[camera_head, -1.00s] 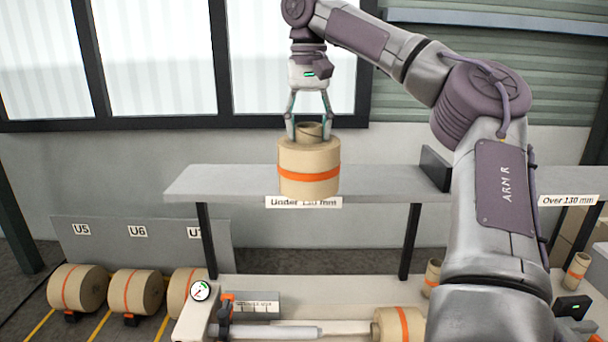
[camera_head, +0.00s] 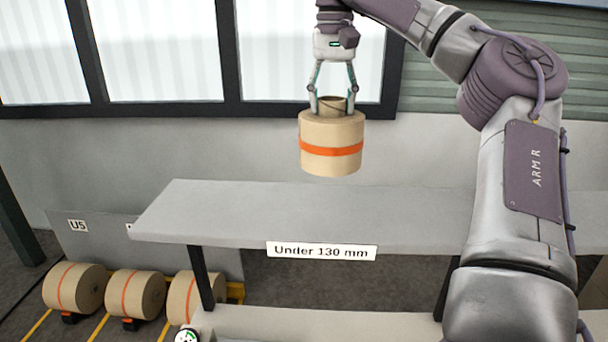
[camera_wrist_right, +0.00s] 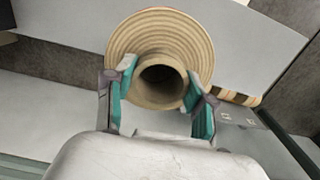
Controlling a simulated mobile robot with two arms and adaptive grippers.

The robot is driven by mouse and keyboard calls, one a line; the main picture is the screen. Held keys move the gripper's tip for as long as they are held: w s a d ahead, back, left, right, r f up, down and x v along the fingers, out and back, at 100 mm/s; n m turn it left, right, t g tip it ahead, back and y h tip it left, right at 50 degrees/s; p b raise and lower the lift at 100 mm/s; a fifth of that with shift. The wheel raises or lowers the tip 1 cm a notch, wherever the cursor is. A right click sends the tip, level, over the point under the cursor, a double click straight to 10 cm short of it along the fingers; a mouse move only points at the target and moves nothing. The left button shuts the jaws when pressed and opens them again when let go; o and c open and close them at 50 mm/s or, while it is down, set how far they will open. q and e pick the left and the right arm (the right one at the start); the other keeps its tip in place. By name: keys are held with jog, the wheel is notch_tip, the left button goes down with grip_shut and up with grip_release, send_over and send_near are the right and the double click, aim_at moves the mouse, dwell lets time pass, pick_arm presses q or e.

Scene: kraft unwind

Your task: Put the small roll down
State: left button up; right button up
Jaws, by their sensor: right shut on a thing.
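The small kraft roll (camera_head: 331,160) has an orange band and hangs upright in my right gripper (camera_head: 332,106). The fingers are shut on its protruding core, which also shows in the right wrist view (camera_wrist_right: 160,80) between the two teal finger pads. In the head view the roll appears above the grey shelf (camera_head: 230,215) labelled "Under 130 mm" (camera_head: 321,251), with its bottom apart from the shelf top. The visible part of that shelf is bare. My left gripper is not in view.
Several larger kraft rolls with orange bands (camera_head: 135,294) lie on floor cradles at the lower left, by a grey panel marked U5 (camera_head: 78,226). A wall with windows stands behind the shelf.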

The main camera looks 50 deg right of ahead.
aim_at(314, 120)
jog(key=a, duration=0.2)
jog(key=a+f, duration=0.1)
jog(key=a, duration=0.1)
jog(key=shift+w+a, duration=0.1)
jog(key=shift+a, duration=0.25)
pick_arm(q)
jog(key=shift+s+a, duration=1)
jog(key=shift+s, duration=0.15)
pick_arm(e)
jog(key=w+a+f, duration=0.4)
jog(key=a+f, duration=0.1)
jog(key=f, duration=0.3)
jog(key=shift+w+a+f, duration=0.2)
jog(key=shift+w+f, duration=0.15)
jog(key=shift+w, duration=0.05)
jog(key=shift+a, duration=0.1)
